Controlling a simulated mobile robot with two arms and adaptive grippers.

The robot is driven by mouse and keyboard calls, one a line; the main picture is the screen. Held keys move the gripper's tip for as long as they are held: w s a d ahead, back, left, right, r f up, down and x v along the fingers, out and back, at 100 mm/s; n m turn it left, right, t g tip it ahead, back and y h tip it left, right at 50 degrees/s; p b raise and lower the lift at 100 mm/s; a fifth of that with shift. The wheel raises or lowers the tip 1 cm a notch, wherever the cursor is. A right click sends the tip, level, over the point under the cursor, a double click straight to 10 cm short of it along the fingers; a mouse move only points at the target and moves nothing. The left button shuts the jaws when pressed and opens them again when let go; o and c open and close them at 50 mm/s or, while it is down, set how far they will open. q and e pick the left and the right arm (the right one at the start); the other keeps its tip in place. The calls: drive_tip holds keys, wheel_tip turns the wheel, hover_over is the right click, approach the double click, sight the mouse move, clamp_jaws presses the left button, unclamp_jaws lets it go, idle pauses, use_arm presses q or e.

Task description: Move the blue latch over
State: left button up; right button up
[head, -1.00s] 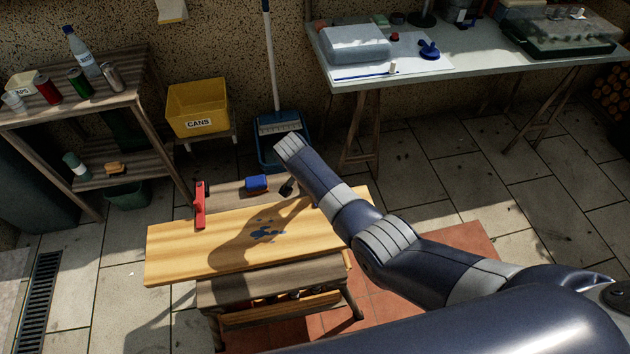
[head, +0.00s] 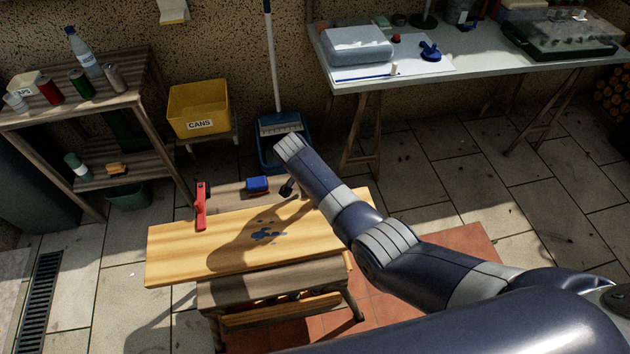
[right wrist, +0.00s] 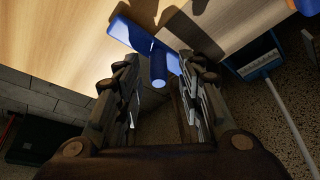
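The blue latch (right wrist: 131,35) shows in the right wrist view as a flat blue bar with a round blue peg (right wrist: 158,68), at the edge of the pale wooden board (right wrist: 60,35). My right gripper (right wrist: 159,62) is open, with one finger on each side of the peg. I cannot tell whether either finger touches it. In the head view the blue latch is hidden behind my right arm; a dark tip of my right gripper (head: 287,188) shows beyond the board (head: 185,250). A red latch (head: 200,206) stands at the board's far left edge. My left gripper is not in view.
A blue block (head: 257,184) lies on the bench behind the board. A blue dustpan (head: 278,150) with a broom stands behind it, beside a yellow cans bin (head: 198,105). A shelf stands left, a grey worktable (head: 475,62) at the back right.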

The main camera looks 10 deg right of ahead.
drive_tip(key=v, duration=0.7)
idle(0.6)
